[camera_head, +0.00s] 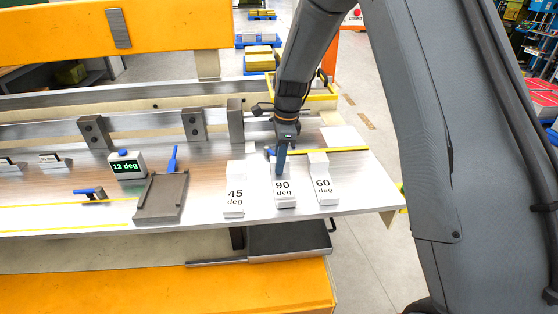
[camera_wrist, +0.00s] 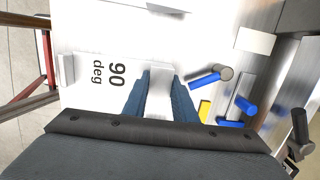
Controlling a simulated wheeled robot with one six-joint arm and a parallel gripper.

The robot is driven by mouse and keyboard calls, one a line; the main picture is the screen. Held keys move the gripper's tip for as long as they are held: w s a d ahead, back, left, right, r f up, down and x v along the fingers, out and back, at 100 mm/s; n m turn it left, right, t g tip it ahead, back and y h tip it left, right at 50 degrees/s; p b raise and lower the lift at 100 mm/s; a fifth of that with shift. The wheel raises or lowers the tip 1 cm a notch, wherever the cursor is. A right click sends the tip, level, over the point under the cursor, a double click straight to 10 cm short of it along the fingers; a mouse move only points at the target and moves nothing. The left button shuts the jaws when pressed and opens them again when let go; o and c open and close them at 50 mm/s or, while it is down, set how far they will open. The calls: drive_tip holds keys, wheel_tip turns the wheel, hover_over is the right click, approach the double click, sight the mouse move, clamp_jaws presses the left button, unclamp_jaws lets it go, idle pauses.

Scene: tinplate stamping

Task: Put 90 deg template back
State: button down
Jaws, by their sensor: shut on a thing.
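My gripper (camera_head: 280,160) is low over the white stand labelled 90 deg (camera_head: 285,200), which stands between the 45 deg and 60 deg ones. In the wrist view my blue fingers (camera_wrist: 160,92) are closed on the sides of a pale block, the 90 deg template (camera_wrist: 160,97). The template is at the rear end of the 90 deg stand (camera_wrist: 85,92), beside its label. My fingers hide most of it in the head view. I cannot tell whether it rests fully on the stand.
The 45 deg stand (camera_head: 235,203) is on the left and the 60 deg stand (camera_head: 322,188) on the right, both close by. A display reading 12 deg (camera_head: 127,165) and a dark plate (camera_head: 161,197) are farther left.

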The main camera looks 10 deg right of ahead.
drive_tip(key=shift+f, duration=0.1)
drive_tip(key=c, duration=1.4)
unclamp_jaws()
drive_tip(key=shift+c, duration=0.2)
wheel_tip(320, 180, up, 12)
drive_tip(key=d+b, duration=0.1)
drive_tip(key=b, duration=0.3)
drive_tip(key=s+d+f+n, duration=0.3)
drive_tip(key=s+n, duration=0.3)
drive_tip(key=s, duration=0.2)
drive_tip(key=s+d+f+n+t+h, duration=0.1)
drive_tip(key=s+d+f+n, duration=0.1)
drive_tip(key=s+n, duration=0.4)
drive_tip(key=s+d+f+n, duration=0.3)
drive_tip(key=s+d+n, duration=0.2)
drive_tip(key=s, duration=0.6)
drive_tip(key=shift+f+n, duration=0.35)
drive_tip(key=shift+n, duration=0.15)
